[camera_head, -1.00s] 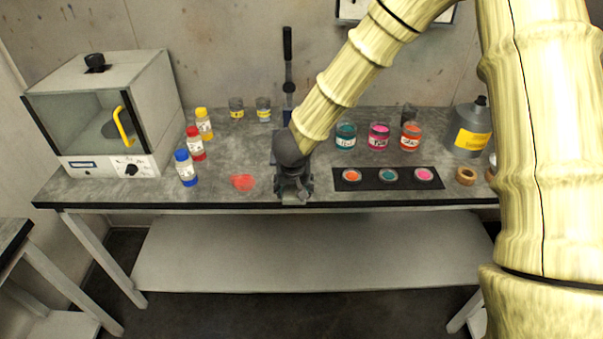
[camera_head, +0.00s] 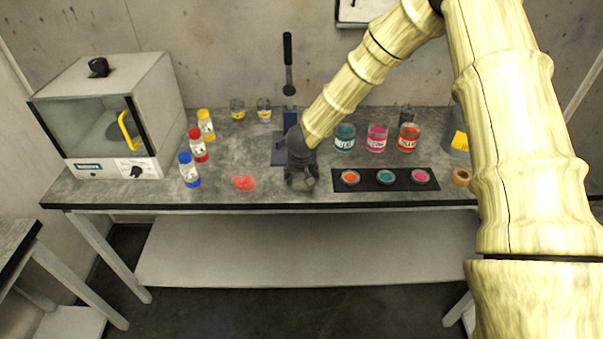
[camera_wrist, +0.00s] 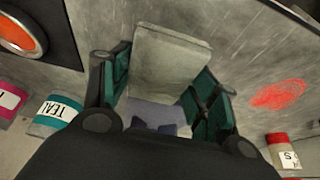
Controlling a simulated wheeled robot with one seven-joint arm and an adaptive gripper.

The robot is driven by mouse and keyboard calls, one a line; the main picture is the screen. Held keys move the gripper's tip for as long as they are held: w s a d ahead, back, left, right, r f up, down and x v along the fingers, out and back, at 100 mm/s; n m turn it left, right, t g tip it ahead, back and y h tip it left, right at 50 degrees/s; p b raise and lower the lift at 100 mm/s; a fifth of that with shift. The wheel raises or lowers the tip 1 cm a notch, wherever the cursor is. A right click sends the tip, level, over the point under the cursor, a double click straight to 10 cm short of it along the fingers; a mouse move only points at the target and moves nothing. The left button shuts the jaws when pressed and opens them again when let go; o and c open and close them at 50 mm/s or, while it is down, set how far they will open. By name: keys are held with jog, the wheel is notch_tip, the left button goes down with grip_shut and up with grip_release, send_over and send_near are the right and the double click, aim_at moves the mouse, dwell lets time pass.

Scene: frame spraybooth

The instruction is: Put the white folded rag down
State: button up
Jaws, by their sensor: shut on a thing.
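The white folded rag (camera_wrist: 170,62) looks pale grey in the wrist view, a flat block between the two green-padded fingers. My gripper (camera_wrist: 162,95) is shut on it. In the head view my gripper (camera_head: 302,182) is low over the front middle of the workbench (camera_head: 220,190), between the red smear and the black strip. The rag is hidden there behind the gripper. I cannot tell whether the rag touches the bench top.
A red smear (camera_head: 244,183) lies left of my gripper. A black strip (camera_head: 400,180) with three paint lids lies close on the right. Teal (camera_head: 345,138), pink (camera_head: 377,138) and orange (camera_head: 408,137) jars stand behind it. A lever press (camera_head: 288,90) stands behind my gripper.

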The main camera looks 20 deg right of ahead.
jog(key=shift+s+a+f, duration=0.1)
jog(key=shift+f, duration=0.05)
jog(key=shift+s+f, duration=0.15)
jog(key=shift+f, duration=0.4)
jog(key=o, duration=0.9)
jog(key=shift+f, duration=0.15)
jog(key=shift+o, duration=0.8)
jog(key=shift+f, duration=0.15)
jog(key=shift+r, duration=0.2)
jog(key=shift+w+r+b, duration=0.1)
jog(key=shift+w+b, duration=0.1)
jog(key=shift+b, duration=0.5)
jog(key=shift+r+b, duration=0.25)
jog(key=shift+b, duration=0.05)
jog(key=v, duration=1.1)
jog(key=shift+s+b, duration=0.2)
jog(key=shift+b, duration=0.2)
